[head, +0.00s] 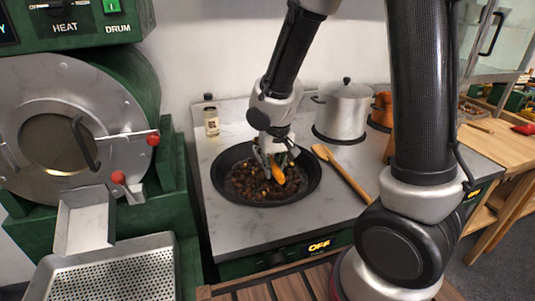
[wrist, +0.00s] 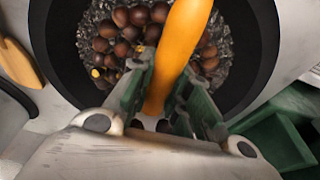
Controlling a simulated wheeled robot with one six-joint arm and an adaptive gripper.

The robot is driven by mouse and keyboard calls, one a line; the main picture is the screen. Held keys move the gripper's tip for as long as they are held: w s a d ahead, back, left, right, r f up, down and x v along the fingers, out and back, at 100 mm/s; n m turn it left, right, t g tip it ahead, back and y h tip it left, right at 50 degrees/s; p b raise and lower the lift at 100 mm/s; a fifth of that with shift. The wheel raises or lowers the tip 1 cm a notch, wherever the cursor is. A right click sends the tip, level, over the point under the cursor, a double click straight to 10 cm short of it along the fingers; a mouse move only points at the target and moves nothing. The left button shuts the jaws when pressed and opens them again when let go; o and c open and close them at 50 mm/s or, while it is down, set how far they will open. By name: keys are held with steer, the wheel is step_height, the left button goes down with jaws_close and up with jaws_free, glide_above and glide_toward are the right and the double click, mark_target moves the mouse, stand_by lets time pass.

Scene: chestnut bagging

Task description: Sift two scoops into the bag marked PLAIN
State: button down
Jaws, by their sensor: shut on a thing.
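My gripper (head: 275,157) is down over the black pan (head: 217,187) on the stove. Its fingers, seen close in the wrist view (wrist: 165,92), are shut on an orange handle (wrist: 182,45). The orange handle also shows in the head view (head: 278,174), below the fingers. The far end of the held tool is out of the wrist view, so I cannot tell its shape. Brown chestnuts (wrist: 128,32) lie in the pan among grey, gravel-like bits. A few chestnuts show yellow patches. No bag marked PLAIN shows in either view.
A wooden spoon (head: 345,175) lies right of the pan. A lidded steel pot (head: 343,110) and a small bottle (head: 211,120) stand behind. The green roaster drum (head: 60,140) and a perforated tray (head: 115,265) are at left. A wooden table (head: 495,140) is at right.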

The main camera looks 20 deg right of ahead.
steer(key=shift+d, duration=1.25)
steer(key=a, duration=0.5)
steer(key=shift+d, duration=0.1)
